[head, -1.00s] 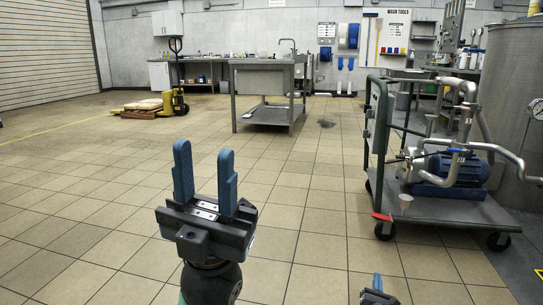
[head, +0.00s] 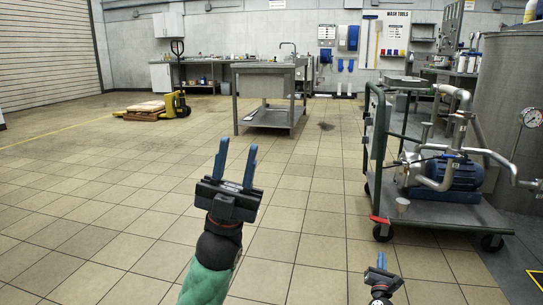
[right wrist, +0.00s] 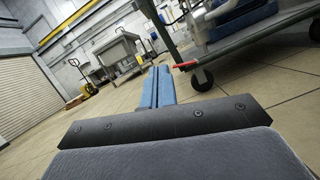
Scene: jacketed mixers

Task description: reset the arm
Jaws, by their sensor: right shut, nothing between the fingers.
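My left gripper (head: 236,160) is in the middle of the head view, pointing up and away over the tiled floor. Its two blue fingers stand apart with nothing between them. My right gripper (head: 381,261) is at the bottom right of the head view, small and low. In the right wrist view its blue fingers (right wrist: 158,88) lie together with nothing between them. Neither gripper touches anything.
A wheeled cart (head: 450,211) with a blue pump (head: 454,173) stands at the right beside a large steel tank (head: 507,90). A steel sink table (head: 268,118) and a yellow pallet truck (head: 176,104) stand further back. The tiled floor on the left is clear.

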